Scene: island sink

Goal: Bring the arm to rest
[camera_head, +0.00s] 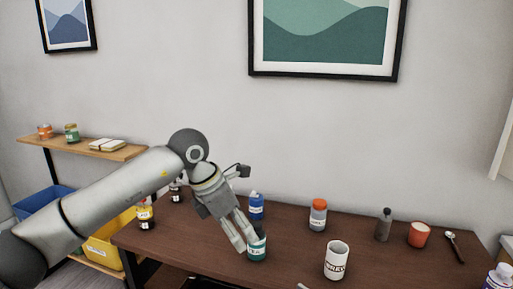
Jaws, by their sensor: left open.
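My left arm comes in from the left, and its gripper (242,235) points down over the dark wooden table (290,234). The gripper is open. Its fingertips are beside a green jar (257,247) with a white label and overlap its left side in the picture. I cannot tell whether they touch it. A blue bottle (257,207) stands just behind the gripper. My right gripper is not in view.
On the table stand an orange-capped jar (318,215), a white mug (337,261), a grey bottle (383,225), a red cup (419,235) and a spoon (454,247). A shelf (90,148) with blue and yellow bins (108,250) stands left. The table's middle has free room.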

